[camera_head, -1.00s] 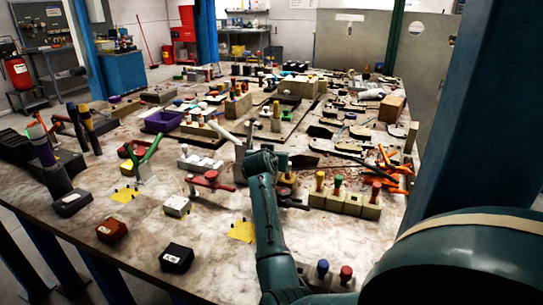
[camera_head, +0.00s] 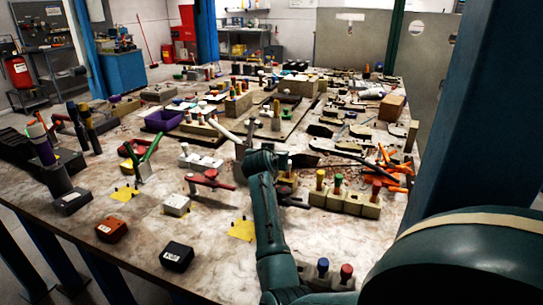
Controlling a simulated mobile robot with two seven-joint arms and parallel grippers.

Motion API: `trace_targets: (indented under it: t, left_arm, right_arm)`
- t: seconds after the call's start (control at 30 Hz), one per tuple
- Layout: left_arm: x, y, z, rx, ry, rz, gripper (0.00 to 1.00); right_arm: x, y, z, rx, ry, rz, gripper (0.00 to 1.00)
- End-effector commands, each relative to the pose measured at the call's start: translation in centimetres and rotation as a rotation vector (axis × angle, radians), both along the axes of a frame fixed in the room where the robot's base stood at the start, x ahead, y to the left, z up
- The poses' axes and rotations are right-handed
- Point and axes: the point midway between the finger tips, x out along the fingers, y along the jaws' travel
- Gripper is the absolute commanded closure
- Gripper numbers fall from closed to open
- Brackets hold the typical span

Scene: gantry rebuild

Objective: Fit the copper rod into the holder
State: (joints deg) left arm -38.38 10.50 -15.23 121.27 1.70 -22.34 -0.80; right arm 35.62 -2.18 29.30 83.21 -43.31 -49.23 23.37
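My teal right arm (camera_head: 272,225) rises from the lower right and bends over the middle of the table. Its gripper is small and dark against the clutter near the bend, so I cannot make out whether its fingers are open or shut. My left gripper is not in view. I cannot single out the copper rod with certainty. A row of light blocks (camera_head: 352,207) to the right of the arm holds upright pegs with green, yellow and red tops. I cannot tell which block is the holder.
The stained table (camera_head: 140,250) is crowded. A black box (camera_head: 177,257) and a red box (camera_head: 111,229) lie at the near left. A purple bin (camera_head: 163,121) stands farther back. Orange clamps (camera_head: 393,170) lie at right. A blue post (camera_head: 462,110) rises at right. Bare tabletop shows at front left.

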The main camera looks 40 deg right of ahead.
Motion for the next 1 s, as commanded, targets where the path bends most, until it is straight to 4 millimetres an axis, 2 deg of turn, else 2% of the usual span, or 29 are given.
trace_targets:
  t: [0.5, 1.0]
  left_arm:
    - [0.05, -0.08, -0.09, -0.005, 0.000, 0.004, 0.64]
    - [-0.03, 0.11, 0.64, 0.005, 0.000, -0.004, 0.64]
  right_arm:
    - [-0.03, 0.04, -0.49, 0.001, 0.005, 0.001, 1.00]
    - [-0.01, 0.02, 0.44, 0.000, 0.001, 0.000, 1.00]
